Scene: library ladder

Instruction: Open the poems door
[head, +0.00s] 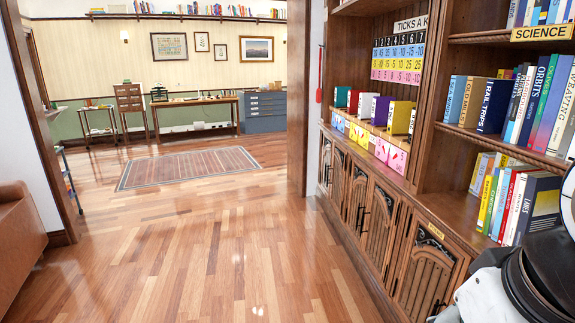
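A row of carved wooden doors runs along the lower part of the bookcase at right in the head view. The nearest door (428,272) has a small brass label (436,231) at its top, too small to read. Further doors (376,218) stand beyond it, with dark handles. All the doors look shut. I cannot tell which one is the poems door. My gripper is not in view; only part of my white and black arm shows at the lower right, in front of the bookcase.
Coloured boxes (398,117) and number cards stand on the bookcase ledge. Books (495,105) fill the right shelves under a SCIENCE sign (541,33). The wooden floor (220,260) is clear. A brown sofa (20,235) is at left; a rug (185,167) lies through the doorway.

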